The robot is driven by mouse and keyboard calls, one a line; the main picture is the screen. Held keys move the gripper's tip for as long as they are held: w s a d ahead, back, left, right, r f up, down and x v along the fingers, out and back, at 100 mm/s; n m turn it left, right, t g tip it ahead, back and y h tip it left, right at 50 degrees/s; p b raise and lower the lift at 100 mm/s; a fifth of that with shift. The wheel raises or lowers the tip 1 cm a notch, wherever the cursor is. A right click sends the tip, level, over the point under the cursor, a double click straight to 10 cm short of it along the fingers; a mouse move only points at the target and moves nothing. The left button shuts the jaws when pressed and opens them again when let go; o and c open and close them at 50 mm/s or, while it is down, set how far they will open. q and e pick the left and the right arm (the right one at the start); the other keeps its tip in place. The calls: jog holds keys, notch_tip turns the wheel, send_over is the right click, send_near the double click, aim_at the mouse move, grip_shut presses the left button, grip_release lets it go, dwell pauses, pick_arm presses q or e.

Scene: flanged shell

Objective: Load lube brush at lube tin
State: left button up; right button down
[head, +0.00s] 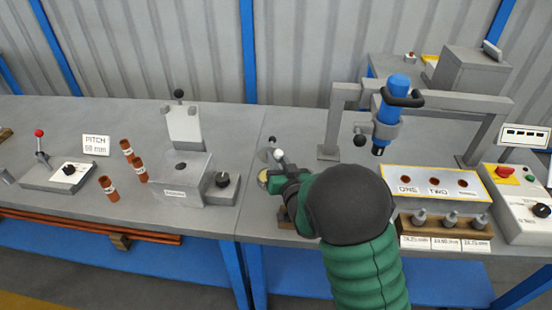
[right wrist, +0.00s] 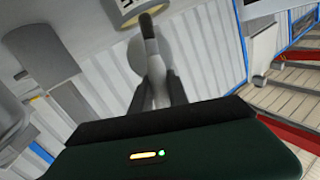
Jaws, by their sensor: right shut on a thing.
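My right gripper (right wrist: 157,85) is shut on the lube brush (right wrist: 150,45), a thin light-grey stick with a dark end, in the right wrist view. The dark end overlaps the edge of a cream round tin (right wrist: 128,8), which looks like the lube tin and is cut off by the top of the frame. I cannot tell whether they touch. In the head view my right gripper (head: 276,180) is at the bench's front middle, partly hidden by my green and black arm. A small yellowish rim (head: 264,177) shows beside it, likely the tin. My left gripper is not in view.
A clear box (head: 180,178) with a knob unit stands left of the gripper, with several brown tubes (head: 108,188) beyond. A blue-topped press (head: 393,100) stands to the right, behind a labelled white plate (head: 430,182) and a wooden rack (head: 445,222).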

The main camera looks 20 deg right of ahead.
jog(key=shift+f, duration=0.1)
dwell(0.4)
notch_tip(320, 180, up, 7)
jog(key=p, duration=0.5)
dwell(0.7)
